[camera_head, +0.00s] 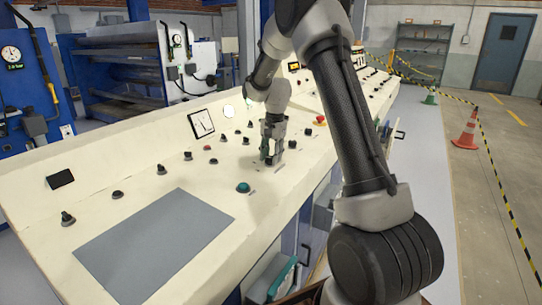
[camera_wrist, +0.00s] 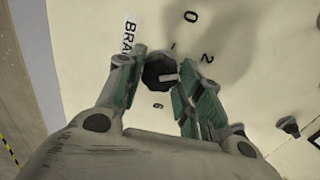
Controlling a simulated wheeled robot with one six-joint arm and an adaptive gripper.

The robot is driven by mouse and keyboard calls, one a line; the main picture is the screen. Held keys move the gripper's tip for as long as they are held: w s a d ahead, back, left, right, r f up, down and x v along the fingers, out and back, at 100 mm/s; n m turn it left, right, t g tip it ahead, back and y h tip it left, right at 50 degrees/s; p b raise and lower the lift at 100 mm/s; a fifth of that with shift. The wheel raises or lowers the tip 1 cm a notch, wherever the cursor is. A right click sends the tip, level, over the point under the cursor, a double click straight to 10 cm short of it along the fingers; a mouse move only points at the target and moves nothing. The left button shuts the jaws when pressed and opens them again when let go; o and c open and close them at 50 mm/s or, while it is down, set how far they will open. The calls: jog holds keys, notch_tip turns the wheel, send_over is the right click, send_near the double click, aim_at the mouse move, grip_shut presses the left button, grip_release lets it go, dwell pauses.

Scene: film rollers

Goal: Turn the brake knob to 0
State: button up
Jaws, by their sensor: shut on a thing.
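The brake knob (camera_wrist: 157,68) is dark and faceted, between the green-padded fingers of my gripper (camera_wrist: 160,72) in the wrist view. My gripper is shut on it. A pale mark on the knob points to the right in that view. Part of a "BRA..." label (camera_wrist: 128,38) shows beside the left finger. A "0" (camera_wrist: 191,17), a "2" (camera_wrist: 207,58) and a "6" (camera_wrist: 158,106) are printed around the knob.
Several black knobs (camera_head: 188,156) and a green button (camera_head: 243,187) sit near my gripper on the console. A red button (camera_head: 321,119) and an analog gauge (camera_head: 202,123) are farther back. Another dark knob (camera_wrist: 289,126) shows at the right in the wrist view.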

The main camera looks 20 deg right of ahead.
jog(key=shift+n, duration=0.3)
jog(key=n, duration=0.9)
dwell(0.3)
jog(key=shift+n, duration=0.3)
jog(key=o, duration=1)
jog(key=shift+o, duration=0.2)
notch_tip(320, 180, up, 12)
jog(key=s, duration=0.1)
jog(key=shift+d, duration=0.4)
